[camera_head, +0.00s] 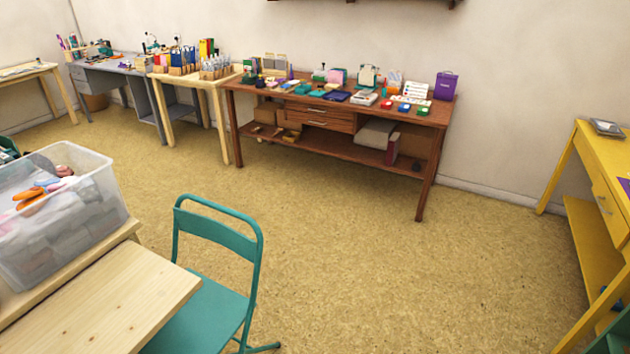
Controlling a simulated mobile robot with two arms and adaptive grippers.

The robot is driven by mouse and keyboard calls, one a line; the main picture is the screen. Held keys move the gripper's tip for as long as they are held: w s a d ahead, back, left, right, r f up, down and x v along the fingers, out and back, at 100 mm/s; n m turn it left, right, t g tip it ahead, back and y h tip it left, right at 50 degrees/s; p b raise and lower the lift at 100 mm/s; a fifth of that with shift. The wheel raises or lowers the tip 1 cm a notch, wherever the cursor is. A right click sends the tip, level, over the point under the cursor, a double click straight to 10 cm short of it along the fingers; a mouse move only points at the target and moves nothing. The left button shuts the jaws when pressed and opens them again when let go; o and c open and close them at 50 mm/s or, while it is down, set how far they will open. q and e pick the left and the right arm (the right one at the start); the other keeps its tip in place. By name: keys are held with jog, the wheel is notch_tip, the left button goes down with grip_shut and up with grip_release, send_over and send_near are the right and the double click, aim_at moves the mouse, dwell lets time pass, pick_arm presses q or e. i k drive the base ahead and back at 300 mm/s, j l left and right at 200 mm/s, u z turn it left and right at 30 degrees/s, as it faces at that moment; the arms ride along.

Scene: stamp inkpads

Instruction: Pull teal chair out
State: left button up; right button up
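The teal chair (216,237) stands at the lower left in the head view. Its backrest faces the open floor. The front of its seat (200,318) is hidden under the pale wooden table (115,305) at the left. The backrest's open frame stands clear of the table edge. Neither of my grippers shows in this view.
A clear plastic bin (75,235) with mixed items sits at the left by the table. A brown wooden desk (340,152) with stamps and inkpads stands along the back wall. A yellow desk (603,175) stands at the right. The floor (400,285) between them is clear.

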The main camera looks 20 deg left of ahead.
aim_at(211, 318)
jog(key=i+l, duration=0.15)
jog(key=i, duration=0.35)
jog(key=i+l, duration=0.15)
jog(key=i, duration=0.4)
jog(key=i+l, duration=0.15)
jog(key=i, duration=0.35)
jog(key=i+u, duration=0.25)
jog(key=u, duration=0.2)
jog(key=i+l+u, duration=0.1)
jog(key=u, duration=0.4)
jog(key=i+l+u, duration=0.25)
jog(key=u, duration=0.2)
jog(key=i+l+u, duration=0.2)
jog(key=u, duration=0.3)
